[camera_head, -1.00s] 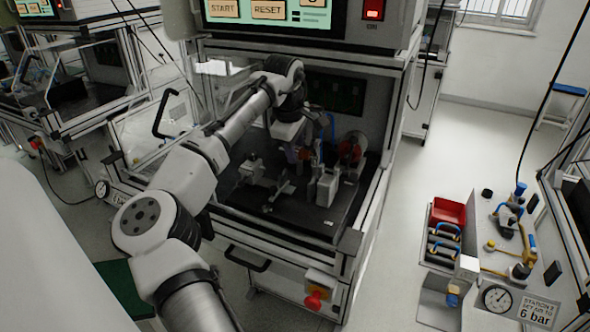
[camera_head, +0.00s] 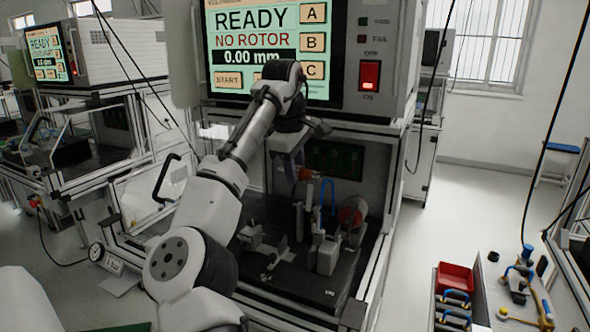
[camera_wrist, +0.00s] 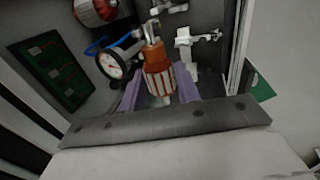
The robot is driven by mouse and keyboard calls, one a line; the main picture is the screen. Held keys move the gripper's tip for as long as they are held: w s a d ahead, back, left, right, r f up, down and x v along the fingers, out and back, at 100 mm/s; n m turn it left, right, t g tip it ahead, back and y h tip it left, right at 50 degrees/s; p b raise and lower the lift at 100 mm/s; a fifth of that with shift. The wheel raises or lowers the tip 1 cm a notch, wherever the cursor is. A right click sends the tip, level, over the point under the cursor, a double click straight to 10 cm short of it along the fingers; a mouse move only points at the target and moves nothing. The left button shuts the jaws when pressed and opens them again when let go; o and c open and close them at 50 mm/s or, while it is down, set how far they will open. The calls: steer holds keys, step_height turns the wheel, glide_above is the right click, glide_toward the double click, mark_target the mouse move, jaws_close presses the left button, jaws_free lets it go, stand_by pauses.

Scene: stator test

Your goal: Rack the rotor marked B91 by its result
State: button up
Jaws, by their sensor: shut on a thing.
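My gripper (camera_wrist: 160,92) is shut on a rotor (camera_wrist: 158,80) with copper-orange and pale stripes and a metal shaft. The lavender fingers stand on either side of it. No mark can be read on the rotor. In the head view my gripper (camera_head: 300,178) hangs inside the test station, above the grey fixtures (camera_head: 327,256) on the dark bed; the rotor is small and partly hidden there. The station screen (camera_head: 255,45) reads READY, NO ROTOR, 0.00 mm, with A, B, C and START buttons.
A red and silver round part (camera_head: 351,214) stands at the right inside the station. The wrist view shows a dial gauge (camera_wrist: 111,66) and a green board (camera_wrist: 55,72). A red bin (camera_head: 455,278) and blue-handled parts (camera_head: 454,298) lie on the right bench. Frame posts flank the opening.

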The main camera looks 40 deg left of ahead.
steer(key=shift+r+p, duration=2.25)
steer(key=shift+r, duration=0.3)
steer(key=shift+f, duration=0.1)
